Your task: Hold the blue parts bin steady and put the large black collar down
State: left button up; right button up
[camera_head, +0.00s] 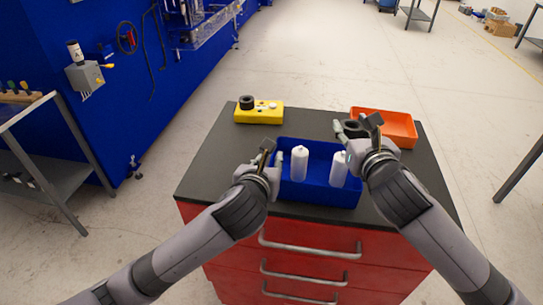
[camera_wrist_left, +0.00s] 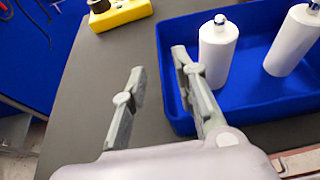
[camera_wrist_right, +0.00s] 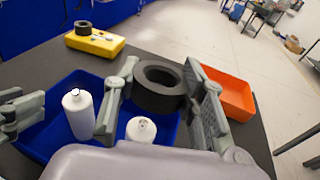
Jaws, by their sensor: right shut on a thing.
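The blue parts bin (camera_head: 318,197) sits on the dark tabletop with two white bottles standing in it. My left gripper (camera_head: 272,153) is at the bin's left side. In the left wrist view its fingers (camera_wrist_left: 157,68) are apart, one outside the bin and one over its left wall; contact with the wall cannot be told. My right gripper (camera_head: 356,125) is shut on the large black collar (camera_wrist_right: 158,86), whose ring lies between its fingers. The collar is above the bin's back right side. In the head view the gripper partly hides the collar (camera_head: 353,130).
A yellow block (camera_head: 262,114) at the back left carries a black ring (camera_head: 246,102) and small white pieces. An orange tray (camera_head: 398,128) stands at the back right, close to my right gripper. The white bottles (camera_head: 300,166) (camera_head: 339,170) rise above the bin's rim.

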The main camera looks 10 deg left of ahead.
pick_arm(q)
jog(key=shift+x, duration=2.65)
jog(key=shift+r, duration=0.1)
jog(key=shift+c, duration=0.3)
grip_shut()
pick_arm(e)
notch_tip(320, 180, up, 5)
jog(key=n+y, duration=0.1)
jog(key=y, duration=0.1)
jog(key=shift+n+t, duration=0.3)
notch_tip(320, 180, down, 9)
jog(key=shift+f, duration=0.2)
